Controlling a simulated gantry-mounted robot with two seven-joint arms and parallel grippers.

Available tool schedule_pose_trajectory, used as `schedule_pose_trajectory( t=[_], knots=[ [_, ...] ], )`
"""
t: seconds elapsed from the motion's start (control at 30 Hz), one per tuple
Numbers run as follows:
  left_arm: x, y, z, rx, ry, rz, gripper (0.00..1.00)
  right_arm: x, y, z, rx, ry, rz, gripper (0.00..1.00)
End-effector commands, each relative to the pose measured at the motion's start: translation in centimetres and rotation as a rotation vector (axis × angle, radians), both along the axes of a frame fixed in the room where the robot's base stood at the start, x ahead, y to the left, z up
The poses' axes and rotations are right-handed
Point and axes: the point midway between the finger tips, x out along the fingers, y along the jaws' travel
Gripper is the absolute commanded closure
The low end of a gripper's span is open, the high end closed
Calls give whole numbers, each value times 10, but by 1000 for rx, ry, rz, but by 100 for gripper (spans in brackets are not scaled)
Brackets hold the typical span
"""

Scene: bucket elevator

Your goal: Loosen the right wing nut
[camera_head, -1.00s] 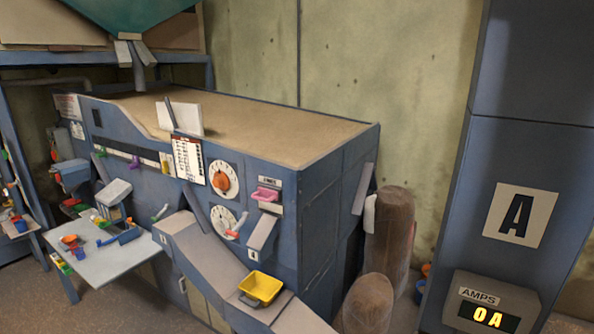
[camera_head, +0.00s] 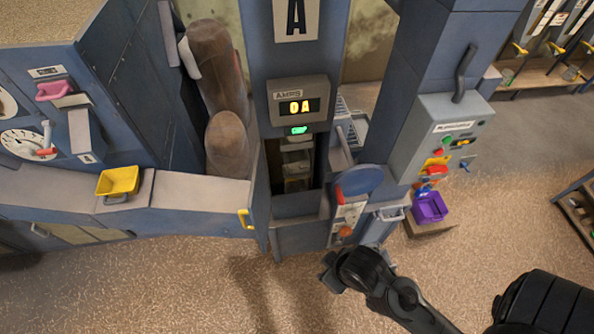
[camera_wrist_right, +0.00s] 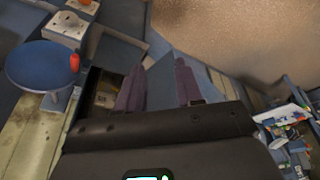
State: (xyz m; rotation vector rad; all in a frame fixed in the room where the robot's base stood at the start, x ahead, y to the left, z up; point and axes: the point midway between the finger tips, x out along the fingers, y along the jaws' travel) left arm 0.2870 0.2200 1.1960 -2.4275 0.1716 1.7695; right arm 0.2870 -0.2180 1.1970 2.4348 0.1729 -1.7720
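I cannot make out a wing nut with certainty in either view. On the front of the blue elevator casing (camera_head: 287,240) is a pale panel (camera_head: 351,213) with a small orange knob (camera_head: 345,231) low on it. A knob of this colour also shows at the top of the right wrist view (camera_wrist_right: 85,2). My right gripper (camera_head: 333,272) is just below and in front of this panel, apart from it. In the right wrist view its two fingers (camera_wrist_right: 158,88) are spread with nothing between them. My left gripper is out of view.
A blue disc (camera_head: 360,180) with a red handle (camera_head: 339,195) juts out above the panel. A yellow handle (camera_head: 244,219) is on the left. A purple bin (camera_head: 430,207) stands to the right. The floor in front is clear.

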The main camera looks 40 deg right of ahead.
Motion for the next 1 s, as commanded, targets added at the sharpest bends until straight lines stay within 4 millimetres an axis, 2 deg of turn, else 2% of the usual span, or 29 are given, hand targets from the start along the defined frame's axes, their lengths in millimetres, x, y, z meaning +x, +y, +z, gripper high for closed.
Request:
schedule_pose_trajectory(
  t=[0.17, 0.3, 0.4, 0.47, 0.5, 0.6, 0.8, 1.0],
  knots=[
    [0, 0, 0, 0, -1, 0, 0, 9, 1, 3, 10, -48, -3, 64],
    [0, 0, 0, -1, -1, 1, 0, 35, -2, 6, 43, -182, -59, 64],
    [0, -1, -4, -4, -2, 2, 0, 62, -17, -4, 59, -320, -147, 64],
    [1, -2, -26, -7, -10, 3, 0, 85, -33, -29, 54, -432, -213, 64],
    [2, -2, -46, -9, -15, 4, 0, 101, -46, -48, 43, -512, -259, 64],
    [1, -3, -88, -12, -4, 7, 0, 130, -75, -75, 6, -670, -340, 64],
    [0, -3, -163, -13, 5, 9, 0, 169, -122, -121, -79, -904, -451, 64],
    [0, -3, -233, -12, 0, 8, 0, 195, -159, -164, -160, -1075, -523, 64]
  ],
)
